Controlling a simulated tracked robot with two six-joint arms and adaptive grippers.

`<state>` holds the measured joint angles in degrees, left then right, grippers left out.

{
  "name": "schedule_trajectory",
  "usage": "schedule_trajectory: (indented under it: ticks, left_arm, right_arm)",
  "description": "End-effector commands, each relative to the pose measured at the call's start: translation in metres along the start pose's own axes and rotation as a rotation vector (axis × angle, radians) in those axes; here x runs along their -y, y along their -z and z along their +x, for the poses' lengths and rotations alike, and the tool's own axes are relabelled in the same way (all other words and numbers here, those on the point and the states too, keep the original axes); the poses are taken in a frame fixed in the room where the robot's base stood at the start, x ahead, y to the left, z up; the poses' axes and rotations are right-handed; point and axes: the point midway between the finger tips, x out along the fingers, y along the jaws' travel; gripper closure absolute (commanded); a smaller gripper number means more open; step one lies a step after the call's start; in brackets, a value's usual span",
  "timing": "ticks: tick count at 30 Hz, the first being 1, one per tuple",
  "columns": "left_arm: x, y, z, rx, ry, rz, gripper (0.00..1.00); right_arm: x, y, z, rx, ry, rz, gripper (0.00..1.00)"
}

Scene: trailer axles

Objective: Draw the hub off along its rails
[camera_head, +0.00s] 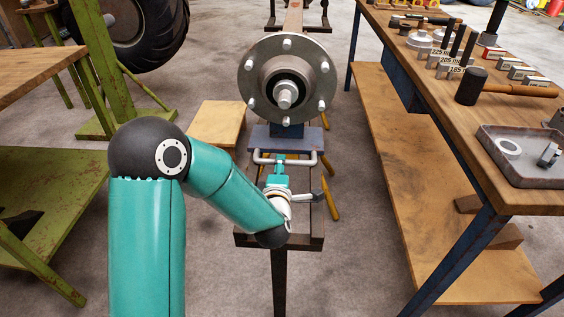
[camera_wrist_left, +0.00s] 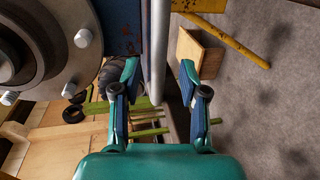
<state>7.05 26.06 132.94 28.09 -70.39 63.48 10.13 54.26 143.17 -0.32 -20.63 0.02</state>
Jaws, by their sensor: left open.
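The hub (camera_head: 287,82) is a round grey metal flange with several studs and a threaded centre. It sits upright on a blue carriage (camera_head: 262,135) over a narrow dark rail frame (camera_head: 310,240); its edge also shows in the left wrist view (camera_wrist_left: 88,15). A grey bar handle (camera_head: 312,158) crosses the carriage's near side. My left gripper (camera_head: 279,164) is at this handle, below the hub. In the left wrist view its two fingers (camera_wrist_left: 158,75) are apart, with the handle bar (camera_wrist_left: 157,40) between them. I cannot tell whether either finger touches it. My right gripper is not in view.
A workbench (camera_head: 450,85) on the right carries a mallet (camera_head: 471,88), labelled blocks and a grey tray (camera_head: 520,178). A green-legged table (camera_head: 35,75) and a large tyre (camera_head: 135,30) stand at left. A wooden box (camera_head: 215,122) sits beside the rails. Floor is clear between rails and workbench.

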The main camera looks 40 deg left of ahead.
Motion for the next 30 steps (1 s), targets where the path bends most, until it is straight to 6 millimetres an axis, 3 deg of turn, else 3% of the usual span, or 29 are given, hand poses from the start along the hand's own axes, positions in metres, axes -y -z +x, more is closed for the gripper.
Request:
schedule_trajectory:
  ticks: [3, 7, 19, 27, 30]
  left_arm:
    - [0.001, 0.001, 0.020, -0.002, -0.001, 0.001, 0.57]
    - [0.000, 0.001, 0.032, -0.002, -0.001, 0.001, 0.57]
    - [0.000, 0.001, 0.038, 0.000, 0.000, 0.001, 0.57]
    - [0.000, 0.001, 0.038, -0.001, 0.001, 0.001, 1.00]
    - [0.000, 0.001, 0.038, -0.001, 0.001, 0.001, 1.00]
  right_arm:
    - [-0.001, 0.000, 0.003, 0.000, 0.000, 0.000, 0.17]
    - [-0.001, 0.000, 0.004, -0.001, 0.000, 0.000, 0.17]
    - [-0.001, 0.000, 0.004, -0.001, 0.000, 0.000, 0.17]
    - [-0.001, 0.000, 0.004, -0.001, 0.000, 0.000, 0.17]
    - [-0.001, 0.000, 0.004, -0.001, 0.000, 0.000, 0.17]
